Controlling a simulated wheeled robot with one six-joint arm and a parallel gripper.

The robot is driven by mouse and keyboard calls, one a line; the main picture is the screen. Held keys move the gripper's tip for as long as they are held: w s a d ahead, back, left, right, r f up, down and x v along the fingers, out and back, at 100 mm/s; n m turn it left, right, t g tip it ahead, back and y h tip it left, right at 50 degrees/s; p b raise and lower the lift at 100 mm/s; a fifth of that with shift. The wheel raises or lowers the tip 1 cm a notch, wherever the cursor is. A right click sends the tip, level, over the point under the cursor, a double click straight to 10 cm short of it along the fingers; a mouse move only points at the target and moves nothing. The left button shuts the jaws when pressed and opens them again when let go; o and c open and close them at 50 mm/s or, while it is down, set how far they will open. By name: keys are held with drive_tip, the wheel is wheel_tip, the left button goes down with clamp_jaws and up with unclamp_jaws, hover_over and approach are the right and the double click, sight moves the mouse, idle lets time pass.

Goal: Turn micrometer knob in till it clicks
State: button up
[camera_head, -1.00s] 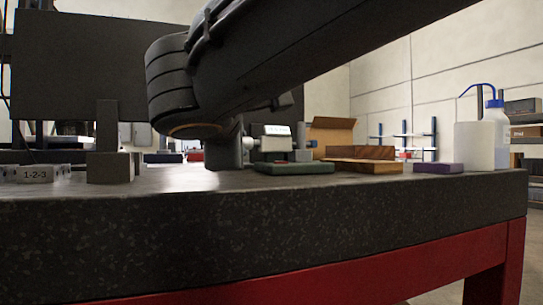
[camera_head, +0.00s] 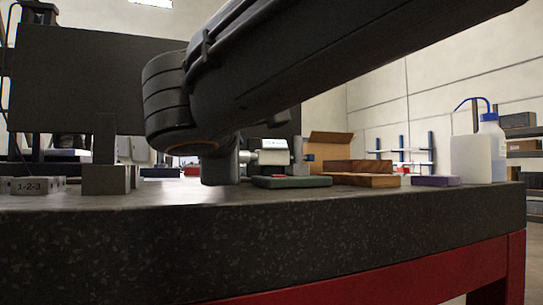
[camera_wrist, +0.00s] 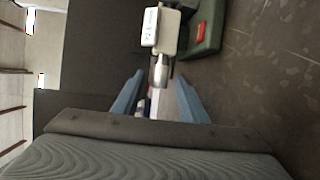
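The micrometer shows in the wrist view as a white body (camera_wrist: 160,28) with a silver knob (camera_wrist: 160,72) pointing towards my gripper. It is held in a green stand (camera_wrist: 206,30) with a red patch. In the head view the micrometer (camera_head: 270,157) sits just right of my wrist, above the green base (camera_head: 292,182). My gripper (camera_wrist: 159,82) has two blue fingers, which stand apart. The knob's end lies between or just beyond the fingertips, with gaps on both sides. I cannot tell whether a finger touches it. In the head view my arm hides the fingers.
The speckled dark table (camera_head: 300,225) has a red frame. A wooden block (camera_head: 360,166), a purple block (camera_head: 435,181) and a white wash bottle (camera_head: 478,157) stand to the right. A grey block (camera_head: 106,179) and a 1-2-3 block (camera_head: 32,185) stand to the left.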

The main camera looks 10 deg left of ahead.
drive_tip(key=shift+s, duration=0.1)
drive_tip(key=p+v, duration=0.2)
drive_tip(key=v, duration=0.5)
drive_tip(key=shift+s, duration=0.35)
drive_tip(key=shift+c, duration=1)
drive_tip(key=shift+d, duration=0.15)
